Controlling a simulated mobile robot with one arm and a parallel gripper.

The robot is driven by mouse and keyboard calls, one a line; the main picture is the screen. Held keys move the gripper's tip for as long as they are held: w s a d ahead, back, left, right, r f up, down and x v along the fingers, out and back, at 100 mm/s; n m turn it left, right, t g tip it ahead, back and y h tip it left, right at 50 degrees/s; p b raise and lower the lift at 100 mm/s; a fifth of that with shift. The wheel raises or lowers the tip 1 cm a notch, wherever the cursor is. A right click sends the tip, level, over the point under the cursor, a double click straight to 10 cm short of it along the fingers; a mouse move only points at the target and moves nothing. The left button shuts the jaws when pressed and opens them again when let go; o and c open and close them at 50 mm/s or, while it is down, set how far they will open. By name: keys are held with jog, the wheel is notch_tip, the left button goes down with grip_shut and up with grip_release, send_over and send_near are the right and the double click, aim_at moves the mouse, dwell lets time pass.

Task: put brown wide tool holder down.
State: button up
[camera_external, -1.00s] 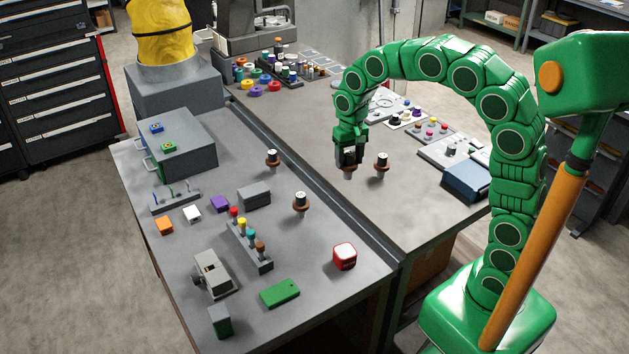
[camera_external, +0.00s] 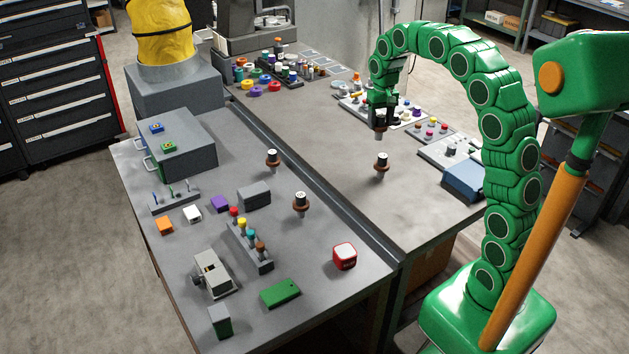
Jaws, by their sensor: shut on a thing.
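My gripper (camera_external: 381,122) is above the rear part of the right-hand bench and points down. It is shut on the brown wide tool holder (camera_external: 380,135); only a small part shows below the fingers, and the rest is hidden. The holder appears to be in the air, but its height is hard to judge. Three similar brown-collared holders stand upright: one (camera_external: 381,164) in front of my gripper on the same bench, one (camera_external: 272,159) near the bench seam, and one (camera_external: 300,204) on the left bench.
A light panel (camera_external: 405,121) with small parts, a board with colored knobs (camera_external: 431,130) and a blue box (camera_external: 463,181) line the right edge. Colored rolls (camera_external: 262,84) crowd the back. Grey surface (camera_external: 325,135) left of my gripper is clear.

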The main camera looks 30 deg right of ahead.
jog(key=shift+w+d+f, duration=0.15)
jog(key=shift+w+f, duration=2)
jog(key=shift+w, duration=0.15)
jog(key=shift+w+d+f, duration=0.2)
jog(key=shift+w+f, duration=2)
jog(key=shift+w, duration=0.1)
jog(key=shift+w+d+f, duration=0.15)
jog(key=shift+w+f, duration=2)
jog(key=shift+w, duration=0.15)
jog(key=shift+f, duration=0.1)
jog(key=o, duration=1.4)
jog(key=shift+c, duration=0.2)
notch_tip(320, 180, up, 12)
